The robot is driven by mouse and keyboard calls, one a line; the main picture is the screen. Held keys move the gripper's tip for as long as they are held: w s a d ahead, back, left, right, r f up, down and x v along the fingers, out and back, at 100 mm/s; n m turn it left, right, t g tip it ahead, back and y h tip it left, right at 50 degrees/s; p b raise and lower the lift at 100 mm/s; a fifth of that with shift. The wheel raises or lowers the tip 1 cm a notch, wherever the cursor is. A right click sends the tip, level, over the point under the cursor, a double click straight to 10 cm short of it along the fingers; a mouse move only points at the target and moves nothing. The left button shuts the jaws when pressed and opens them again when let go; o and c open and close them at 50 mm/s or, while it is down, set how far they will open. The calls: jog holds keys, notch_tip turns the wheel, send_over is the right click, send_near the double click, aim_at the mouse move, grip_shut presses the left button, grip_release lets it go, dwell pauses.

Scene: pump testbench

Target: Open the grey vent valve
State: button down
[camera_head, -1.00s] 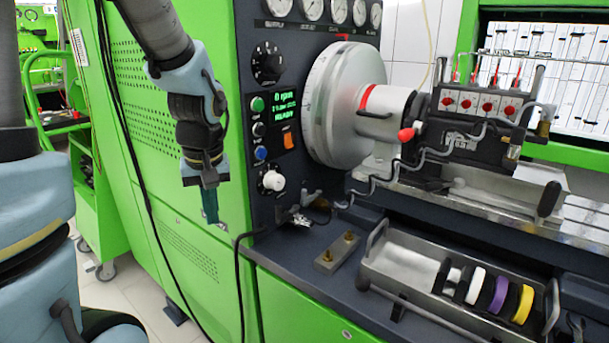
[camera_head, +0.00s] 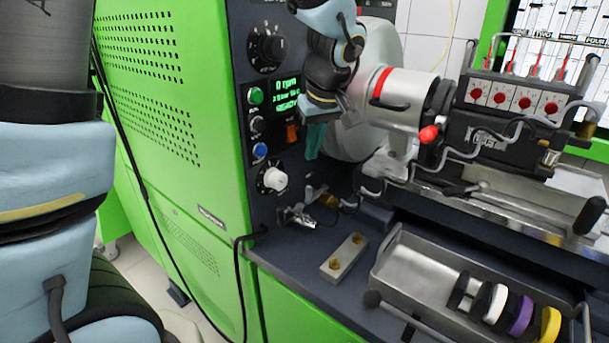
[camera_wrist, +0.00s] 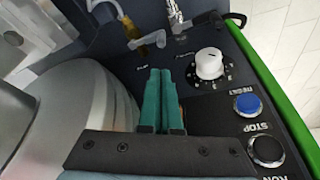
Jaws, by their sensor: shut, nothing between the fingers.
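My gripper (camera_head: 314,154) hangs with its teal fingers pointing down, in front of the panel's right edge and the big silver drum. In the wrist view my gripper (camera_wrist: 162,72) has its fingers together and empty. Beyond the fingertips, apart from them, a small grey lever (camera_wrist: 151,39) sits by a yellow-brown part. It also shows low on the panel in the head view as a grey lever (camera_head: 309,191). Beside it is a bare metal fitting (camera_head: 298,215), also in the wrist view (camera_wrist: 176,17). The labels are too small to read, so I cannot tell which is the vent valve.
A white knob (camera_head: 275,179) and a blue button (camera_head: 260,150) are on the panel near the fingers. The silver drum (camera_wrist: 80,110) is close on the gripper's other side. A small block with brass pins (camera_head: 343,257) and a metal tray (camera_head: 400,258) lie below.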

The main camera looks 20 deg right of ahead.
jog(key=p, duration=0.2)
send_near(313, 196)
jog(key=w+f, duration=0.1)
jog(key=w+a+f, duration=0.1)
jog(key=w+f, duration=0.2)
jog(key=f, duration=0.1)
jog(key=shift+w+a, duration=0.25)
jog(key=shift+a, duration=0.05)
jog(key=shift+s+d+f+n+b, duration=0.2)
jog(key=shift+s+n+b, duration=0.45)
jog(key=shift+b, duration=0.7)
jog(key=b, duration=0.2)
jog(key=s+d+b, duration=0.1)
jog(key=b, duration=0.1)
jog(key=shift+s+d, duration=0.1)
jog(key=shift+s, duration=0.15)
jog(key=shift+s+d+r+n+y+b, duration=0.2)
jog(key=shift+s+d+n+y+b, duration=0.35)
jog(key=shift+d+n+b, duration=0.4)
jog(key=shift+s+d, duration=0.1)
jog(key=shift+d, duration=0.05)
